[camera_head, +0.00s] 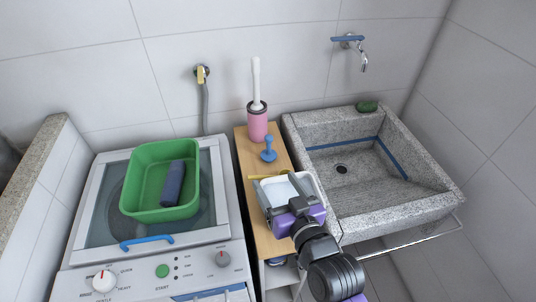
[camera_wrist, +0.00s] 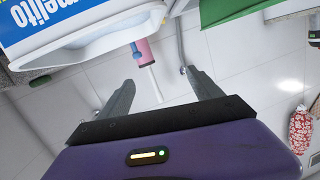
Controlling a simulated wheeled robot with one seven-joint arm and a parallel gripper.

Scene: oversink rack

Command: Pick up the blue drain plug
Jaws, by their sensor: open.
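The blue drain plug (camera_head: 268,150) stands on the wooden shelf top between the washing machine and the sink, just in front of the pink brush holder. In the wrist view a small blue part (camera_wrist: 135,48) beside the pink holder appears to be the plug, partly hidden by the white tub. My gripper (camera_head: 276,182) is open and empty, above the white tub and nearer the front than the plug. Its two fingers are spread apart in the wrist view (camera_wrist: 159,78), with nothing between them.
The pink brush holder (camera_head: 257,125) with its white handle stands behind the plug. The white tub (camera_head: 311,184) and a yellow strip (camera_head: 266,177) are in front. A green basin (camera_head: 133,188) sits on the washer at left; the stone sink (camera_head: 400,208) is at right.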

